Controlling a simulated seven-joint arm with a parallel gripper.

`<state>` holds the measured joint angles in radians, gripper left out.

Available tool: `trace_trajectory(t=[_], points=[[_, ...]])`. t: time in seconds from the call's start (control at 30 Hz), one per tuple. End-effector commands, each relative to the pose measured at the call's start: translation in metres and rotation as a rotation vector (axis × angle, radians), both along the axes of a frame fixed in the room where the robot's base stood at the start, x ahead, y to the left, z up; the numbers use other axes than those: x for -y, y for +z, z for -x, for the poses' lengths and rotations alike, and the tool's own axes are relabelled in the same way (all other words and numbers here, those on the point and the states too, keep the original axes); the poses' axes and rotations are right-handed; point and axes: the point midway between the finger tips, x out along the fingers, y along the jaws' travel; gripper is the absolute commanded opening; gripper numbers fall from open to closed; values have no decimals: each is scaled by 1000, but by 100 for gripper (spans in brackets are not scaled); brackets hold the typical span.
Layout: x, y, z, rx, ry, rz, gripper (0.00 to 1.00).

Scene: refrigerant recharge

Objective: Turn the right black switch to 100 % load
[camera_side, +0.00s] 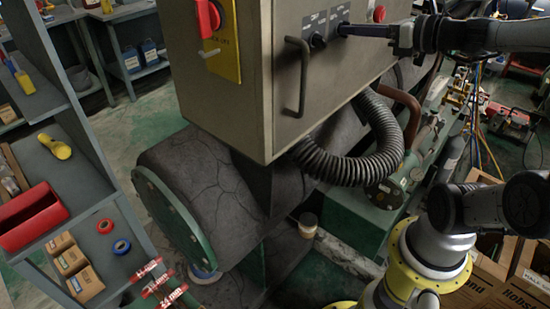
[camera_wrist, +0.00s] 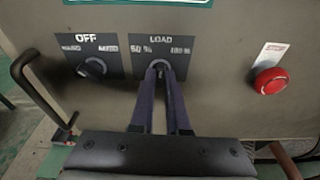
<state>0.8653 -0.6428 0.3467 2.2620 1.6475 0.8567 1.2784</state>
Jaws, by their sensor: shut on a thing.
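The right black switch (camera_wrist: 160,65) sits under the LOAD label, between the 50 % and 100 % marks, in the wrist view. My gripper (camera_wrist: 161,70) is shut on it, with one finger on each side. The fingers cover most of the knob, so its setting is hard to tell. In the side view my gripper (camera_side: 345,29) reaches in from the right to the panel face. The left black switch (camera_wrist: 92,69), under the OFF label, stands free to the left; it also shows in the side view (camera_side: 318,40).
The grey control box (camera_side: 225,110) has a bar handle (camera_side: 304,78) left of the switches. A red mushroom button (camera_wrist: 270,81) is to the right of the LOAD switch. A ribbed black hose (camera_side: 375,150) hangs below the box. A shelf (camera_side: 75,170) stands at the left.

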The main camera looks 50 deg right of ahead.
Motion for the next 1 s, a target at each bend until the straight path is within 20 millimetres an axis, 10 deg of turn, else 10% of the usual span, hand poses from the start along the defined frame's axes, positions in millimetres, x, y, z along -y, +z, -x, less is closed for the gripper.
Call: trace_trajectory(t=[1.0], points=[[4,0,0,2,-4,-466,0]])
